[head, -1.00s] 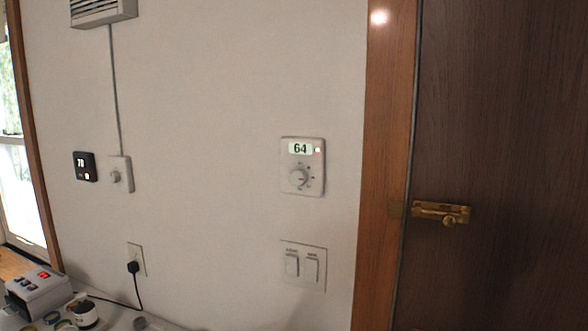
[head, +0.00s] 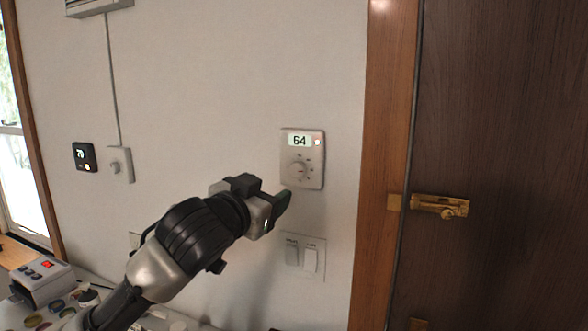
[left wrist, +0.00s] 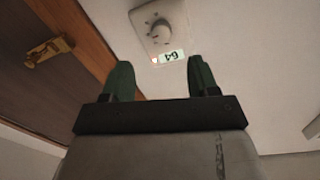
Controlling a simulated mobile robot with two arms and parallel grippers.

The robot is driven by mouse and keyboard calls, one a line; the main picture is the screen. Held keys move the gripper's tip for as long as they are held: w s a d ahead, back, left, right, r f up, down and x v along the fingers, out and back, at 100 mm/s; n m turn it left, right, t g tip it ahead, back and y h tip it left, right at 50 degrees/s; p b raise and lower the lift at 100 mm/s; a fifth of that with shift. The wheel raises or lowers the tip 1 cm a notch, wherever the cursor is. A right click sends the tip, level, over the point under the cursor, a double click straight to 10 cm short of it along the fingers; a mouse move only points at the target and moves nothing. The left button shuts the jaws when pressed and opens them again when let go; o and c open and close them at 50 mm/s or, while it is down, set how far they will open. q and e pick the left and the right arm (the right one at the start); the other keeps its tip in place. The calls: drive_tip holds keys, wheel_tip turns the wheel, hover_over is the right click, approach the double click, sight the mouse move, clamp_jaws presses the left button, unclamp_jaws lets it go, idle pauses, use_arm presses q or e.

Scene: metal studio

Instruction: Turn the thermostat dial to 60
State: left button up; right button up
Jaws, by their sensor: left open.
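The white thermostat (head: 303,180) is on the wall left of the door frame. Its display (head: 300,141) reads 64. Its round dial (head: 299,169) sits below the display. My left gripper (head: 277,208) is in front of the wall, just below and left of the thermostat, apart from the dial. In the left wrist view the thermostat shows upside down, with its dial (left wrist: 160,32) beyond the two green fingertips (left wrist: 161,76). The fingers are spread with nothing between them. My right gripper is not in view.
A brass latch (head: 437,206) is on the dark door at right. A black thermostat (head: 84,157) and a small knob plate (head: 119,163) are at left. A control box (head: 43,283) stands below.

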sight(296, 169)
use_arm(q)
drive_tip(key=p+x, duration=0.1)
drive_tip(key=x, duration=0.2)
drive_tip(key=r+p+x, duration=0.1)
drive_tip(key=p+x, duration=0.1)
drive_tip(key=x, duration=0.1)
drive_tip(key=p+x, duration=0.1)
drive_tip(key=x, duration=0.2)
drive_tip(key=shift+w+d+r, duration=0.25)
drive_tip(key=shift+d+r, duration=0.05)
drive_tip(key=shift+w+d+f+p, duration=0.2)
drive_tip(key=shift+w+p, duration=0.1)
drive_tip(key=shift+w, duration=0.25)
drive_tip(key=c, duration=0.9)
